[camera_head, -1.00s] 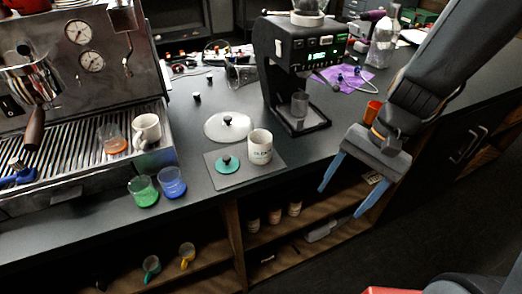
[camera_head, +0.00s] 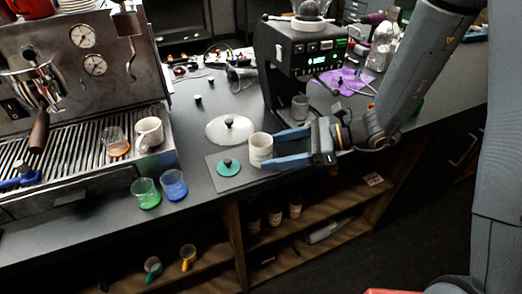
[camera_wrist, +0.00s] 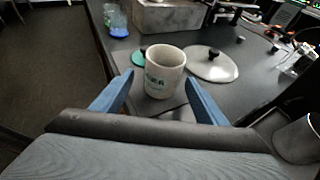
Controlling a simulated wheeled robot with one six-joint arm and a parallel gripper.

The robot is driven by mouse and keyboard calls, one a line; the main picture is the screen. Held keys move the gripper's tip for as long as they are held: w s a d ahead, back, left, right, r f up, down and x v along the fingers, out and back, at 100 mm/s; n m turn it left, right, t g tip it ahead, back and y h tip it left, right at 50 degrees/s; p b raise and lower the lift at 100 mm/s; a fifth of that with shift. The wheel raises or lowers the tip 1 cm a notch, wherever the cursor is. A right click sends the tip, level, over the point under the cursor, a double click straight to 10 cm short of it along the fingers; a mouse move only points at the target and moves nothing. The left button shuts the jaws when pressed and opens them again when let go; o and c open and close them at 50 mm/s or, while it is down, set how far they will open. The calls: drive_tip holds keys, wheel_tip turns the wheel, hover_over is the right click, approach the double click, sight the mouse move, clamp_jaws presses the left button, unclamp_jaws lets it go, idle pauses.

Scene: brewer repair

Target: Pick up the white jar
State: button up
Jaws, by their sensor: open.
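The white jar (camera_head: 260,149), with green lettering on its side, stands upright and lidless on a dark grey mat (camera_head: 221,185) near the counter's front edge. It also shows in the wrist view (camera_wrist: 165,72). My gripper (camera_head: 278,150) is level with the counter, its blue fingers pointing left at the jar. In the wrist view the gripper (camera_wrist: 158,92) is open, with one finger on each side of the jar's near part. The jar is not lifted. Whether the fingers touch it I cannot tell.
A teal lid (camera_head: 229,167) lies left of the jar, and a white lid (camera_head: 230,129) with a black knob lies behind. Green (camera_head: 146,193) and blue (camera_head: 173,184) glasses stand left. A black grinder (camera_head: 297,70) stands behind my gripper.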

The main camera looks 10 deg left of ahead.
sight(260, 152)
drive_tip(key=p+x, duration=0.1)
drive_tip(key=x, duration=0.3)
drive_tip(key=shift+w+a, duration=0.2)
drive_tip(key=c, duration=1.2)
drive_tip(key=shift+c, duration=0.2)
